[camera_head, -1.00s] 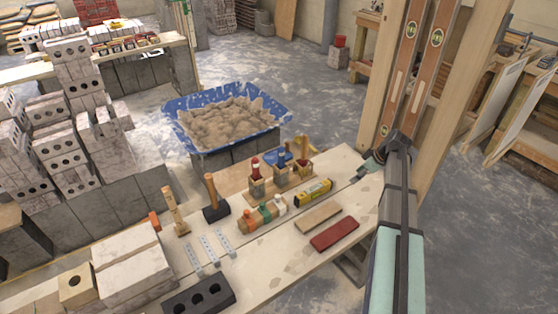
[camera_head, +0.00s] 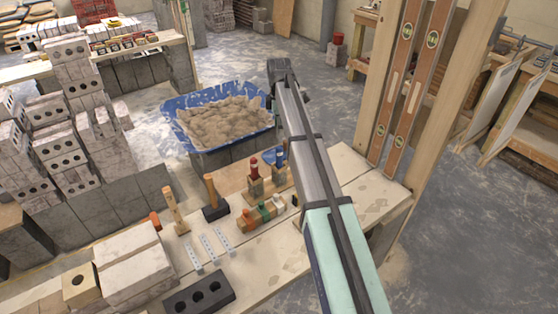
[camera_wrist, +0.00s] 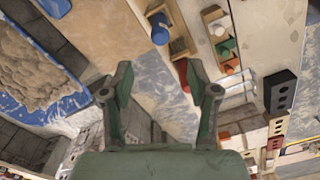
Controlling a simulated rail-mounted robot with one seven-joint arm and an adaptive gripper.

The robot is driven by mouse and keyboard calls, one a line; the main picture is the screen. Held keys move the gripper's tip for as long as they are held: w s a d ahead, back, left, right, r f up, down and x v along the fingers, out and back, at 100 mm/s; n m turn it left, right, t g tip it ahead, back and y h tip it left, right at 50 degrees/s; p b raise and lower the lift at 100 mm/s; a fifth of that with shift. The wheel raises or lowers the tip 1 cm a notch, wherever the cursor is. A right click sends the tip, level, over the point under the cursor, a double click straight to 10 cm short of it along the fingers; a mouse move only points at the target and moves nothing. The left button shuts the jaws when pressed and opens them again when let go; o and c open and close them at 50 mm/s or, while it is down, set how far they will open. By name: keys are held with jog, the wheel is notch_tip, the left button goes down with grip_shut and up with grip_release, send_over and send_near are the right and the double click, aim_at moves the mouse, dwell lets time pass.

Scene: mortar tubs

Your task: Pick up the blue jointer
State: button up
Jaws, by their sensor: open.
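The blue jointer (camera_head: 280,157) stands in a wooden holder on the bench, just left of my arm in the head view. In the wrist view its blue handle (camera_wrist: 160,30) is seen from above, beyond and roughly between the fingertips. My gripper (camera_wrist: 158,78) is open and empty, its two green fingers apart and not touching the handle. In the head view my arm reaches over the bench toward the mortar tub, and the gripper's fingers cannot be made out there.
A red-handled tool (camera_head: 254,167) stands left of the jointer. A black-headed mallet (camera_head: 214,205) and a wooden block with coloured handles (camera_head: 262,215) are nearby. The blue mortar tub (camera_head: 178,128) lies behind. A dark holed brick (camera_head: 200,293) sits at the front.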

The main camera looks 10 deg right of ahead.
aim_at(279, 157)
notch_tip(279, 157, down, 15)
jog(key=p, duration=0.3)
jog(key=shift+r, duration=0.15)
grip_shut()
